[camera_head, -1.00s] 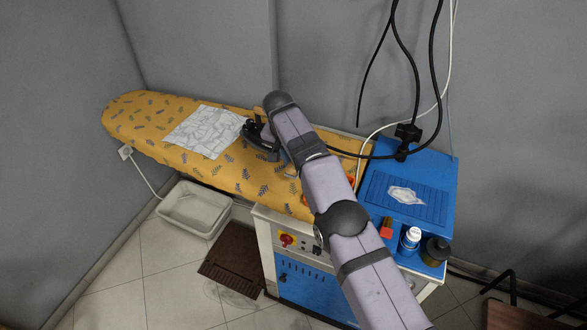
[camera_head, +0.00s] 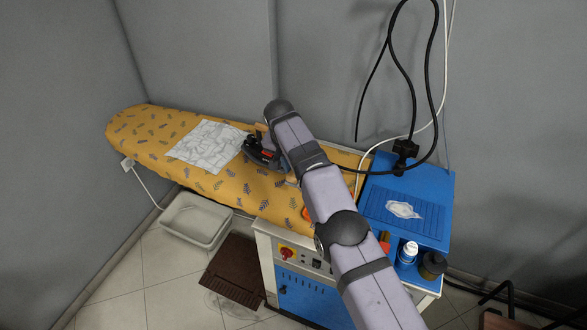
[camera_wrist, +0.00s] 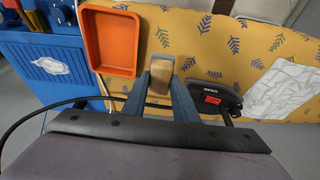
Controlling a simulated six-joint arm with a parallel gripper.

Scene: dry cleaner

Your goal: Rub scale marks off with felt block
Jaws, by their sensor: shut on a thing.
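My gripper (camera_wrist: 160,96) is shut on a small grey and beige block (camera_wrist: 160,73), which looks like the felt block. It is over the yellow patterned ironing board (camera_head: 148,127). The dark iron (camera_head: 258,151) is on the board, just left of my arm's end. In the wrist view the iron (camera_wrist: 213,94) is right of my fingers, with a red label facing up. I cannot tell whether the block touches anything. My arm hides most of the gripper in the head view. No scale marks can be made out.
A creased white cloth (camera_head: 208,145) lies left of the iron. An orange tray (camera_wrist: 110,68) is beside the block. A pale basin (camera_head: 196,219) is on the floor.

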